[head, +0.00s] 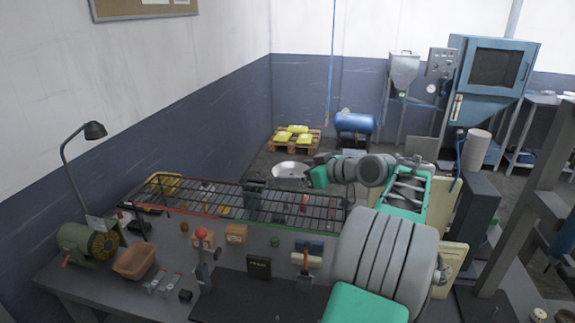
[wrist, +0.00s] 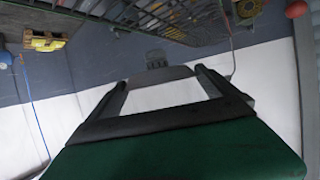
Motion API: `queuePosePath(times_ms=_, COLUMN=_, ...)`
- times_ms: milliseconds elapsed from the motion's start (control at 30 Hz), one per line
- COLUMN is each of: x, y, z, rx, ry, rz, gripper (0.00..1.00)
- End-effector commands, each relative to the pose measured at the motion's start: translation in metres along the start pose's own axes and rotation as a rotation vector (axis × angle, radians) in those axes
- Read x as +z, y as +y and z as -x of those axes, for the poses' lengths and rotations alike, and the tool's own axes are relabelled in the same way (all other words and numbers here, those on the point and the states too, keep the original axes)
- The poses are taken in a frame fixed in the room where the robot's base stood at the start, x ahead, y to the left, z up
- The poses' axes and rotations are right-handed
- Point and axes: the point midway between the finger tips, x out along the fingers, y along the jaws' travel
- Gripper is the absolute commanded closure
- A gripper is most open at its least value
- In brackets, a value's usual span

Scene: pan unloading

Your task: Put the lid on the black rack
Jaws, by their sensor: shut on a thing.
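The lid (head: 290,169) shows as a pale silver disc in the head view, just beyond the back edge of the black rack. My gripper (head: 312,177) is at its right side and is shut on it. In the wrist view my gripper (wrist: 160,78) shows its two dark fingers reaching forward from the green palm, with a grey piece between their tips; its exact grip on the lid is unclear. The black rack (head: 240,198) is an open wire shelf above the workbench, with red and green along its front edge. It also shows at the top of the wrist view (wrist: 150,18).
The workbench (head: 225,240) below carries a green grinder (head: 88,243), an orange bin (head: 134,261) and small tools. A pallet with yellow sacks (head: 294,138) and a blue tank (head: 354,122) stand on the floor behind. A wall runs along the left.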

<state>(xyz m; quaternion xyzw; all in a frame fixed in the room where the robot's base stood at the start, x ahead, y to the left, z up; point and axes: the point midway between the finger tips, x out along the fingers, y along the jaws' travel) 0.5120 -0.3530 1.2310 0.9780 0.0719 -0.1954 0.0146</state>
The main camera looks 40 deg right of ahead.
Motion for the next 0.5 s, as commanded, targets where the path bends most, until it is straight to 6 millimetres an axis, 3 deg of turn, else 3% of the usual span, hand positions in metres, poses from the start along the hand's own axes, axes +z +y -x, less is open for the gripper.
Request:
queuePosePath(times_ms=167, x=0.005, y=0.004, z=0.002, rx=0.008, ry=0.001, rz=-0.002, gripper=0.53)
queuePosePath(times_ms=500, x=0.039, y=0.007, z=-0.008, rx=0.016, ry=0.0, rz=-0.007, gripper=0.53)
